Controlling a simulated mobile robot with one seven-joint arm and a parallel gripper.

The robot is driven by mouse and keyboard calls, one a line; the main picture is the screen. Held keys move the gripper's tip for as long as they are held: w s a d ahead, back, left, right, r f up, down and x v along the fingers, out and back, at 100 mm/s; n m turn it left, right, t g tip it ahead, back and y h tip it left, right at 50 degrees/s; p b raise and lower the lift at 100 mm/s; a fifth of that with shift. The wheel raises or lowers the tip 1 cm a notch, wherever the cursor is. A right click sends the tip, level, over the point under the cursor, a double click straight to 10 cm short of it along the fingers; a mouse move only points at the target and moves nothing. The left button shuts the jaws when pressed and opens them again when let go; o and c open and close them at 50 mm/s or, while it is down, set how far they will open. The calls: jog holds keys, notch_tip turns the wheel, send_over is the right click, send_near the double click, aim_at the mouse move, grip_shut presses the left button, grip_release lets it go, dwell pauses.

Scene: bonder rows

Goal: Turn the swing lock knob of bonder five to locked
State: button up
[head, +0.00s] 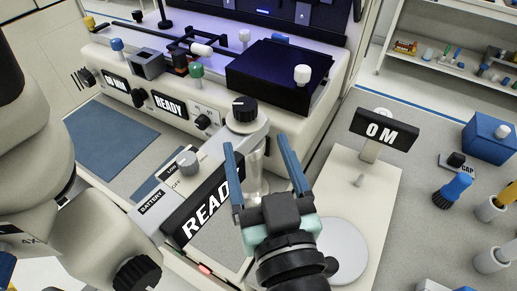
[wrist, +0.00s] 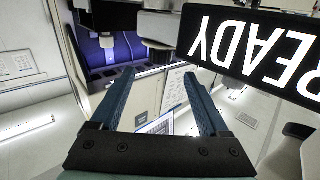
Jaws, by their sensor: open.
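My gripper (head: 258,142) is open and empty, its two blue fingers spread in the head view. A black knob (head: 243,109) with a white pointer mark sits just beyond the fingertips, apart from them, on a pale arm-like part. I cannot read a label naming it as the swing lock knob, nor a bonder number. The cream bonder (head: 225,125) behind carries a READY display (head: 169,106) and small black front knobs (head: 203,121).
A READY sign (head: 205,208) stands close left of my gripper and fills the upper right of the wrist view (wrist: 262,50). A grey knob (head: 187,162) is near a BATTERY label. An OM sign (head: 384,129) and cups stand right. A blue mat (head: 110,140) lies left.

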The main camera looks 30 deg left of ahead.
aim_at(253, 114)
jog(key=w+d+n+g+y+p, duration=0.3)
jog(key=d+n+g+y+p, duration=0.15)
jog(key=g+p, duration=0.2)
jog(key=shift+n+h, duration=0.25)
jog(key=p+x, duration=0.2)
jog(key=x, duration=1)
jog(key=shift+a, duration=0.2)
grip_shut()
